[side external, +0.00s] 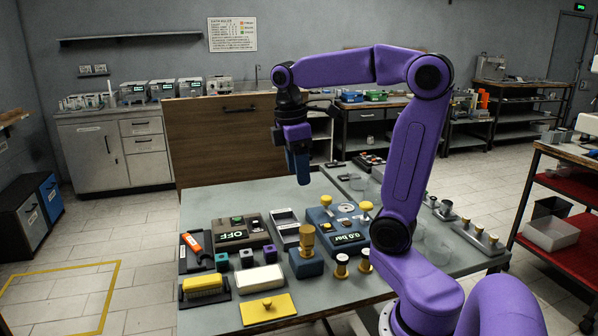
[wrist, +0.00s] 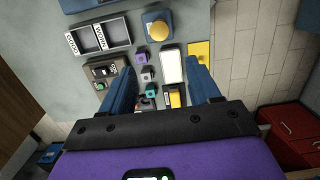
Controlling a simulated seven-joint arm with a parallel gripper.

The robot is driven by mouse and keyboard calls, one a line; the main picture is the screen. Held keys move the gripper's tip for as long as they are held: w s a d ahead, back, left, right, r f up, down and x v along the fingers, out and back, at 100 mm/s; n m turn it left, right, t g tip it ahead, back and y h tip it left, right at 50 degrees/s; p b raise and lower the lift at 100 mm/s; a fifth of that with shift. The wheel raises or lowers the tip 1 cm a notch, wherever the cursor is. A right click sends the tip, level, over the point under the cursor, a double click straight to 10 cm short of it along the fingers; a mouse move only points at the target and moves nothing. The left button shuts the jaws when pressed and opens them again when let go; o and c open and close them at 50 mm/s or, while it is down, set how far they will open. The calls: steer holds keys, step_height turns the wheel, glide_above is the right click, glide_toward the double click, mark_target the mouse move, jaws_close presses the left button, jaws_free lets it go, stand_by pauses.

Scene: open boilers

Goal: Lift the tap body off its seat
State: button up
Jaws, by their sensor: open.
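What looks like the tap body (side external: 306,238), a brass-coloured upright piece with a wide round top, stands on a blue block that appears to be its seat (side external: 306,265). In the wrist view the tap body (wrist: 158,31) shows from above as a gold disc on the blue seat (wrist: 148,17), beyond my fingertips. My gripper (side external: 302,181) hangs above the table's far part, well above and apart from the tap body. In the wrist view its two blue fingers (wrist: 160,66) are spread wide with nothing held between them.
Near the seat are a two-part tray (side external: 286,232), an OFF control box (side external: 238,234), a blue 0.0 bar gauge box (side external: 345,238), small coloured cubes (side external: 246,258), a white pad (side external: 260,279), a yellow plate (side external: 267,309) and brass-topped pieces (side external: 341,266). The air above them is clear.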

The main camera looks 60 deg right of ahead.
mark_target(306, 229)
steer(key=f, duration=0.5)
steer(key=s+d+f, duration=0.1)
steer(key=f, duration=1.1)
steer(key=shift+s+d+f, duration=0.1)
steer(key=shift+s+d, duration=0.15)
steer(key=shift+d, duration=0.1)
jaws_close()
steer(key=shift+r, duration=2.7)
stand_by(0.4)
